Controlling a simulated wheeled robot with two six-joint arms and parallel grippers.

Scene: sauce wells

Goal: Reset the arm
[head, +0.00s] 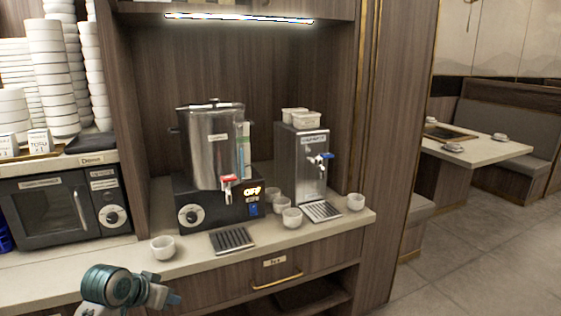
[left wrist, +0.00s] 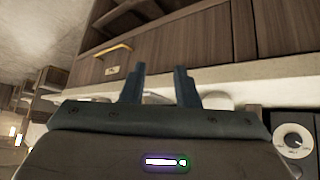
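My left arm comes in at the bottom left of the head view, in front of the counter edge. My left gripper (head: 172,298) is low beside the drawer front, mostly hidden by its own wrist. In the left wrist view the two dark fingers of the left gripper (left wrist: 159,78) stand apart with nothing between them. The wrist view looks tilted toward the drawer front and the counter edge. My right arm and gripper show in neither view.
A counter (head: 190,251) holds a steel urn (head: 208,150), a smaller dispenser (head: 303,160), several white cups and a drip tray (head: 232,240). A microwave (head: 50,210) and stacked bowls (head: 48,75) stand left. A drawer handle (head: 278,281) sticks out below. Open floor (head: 480,265) lies right.

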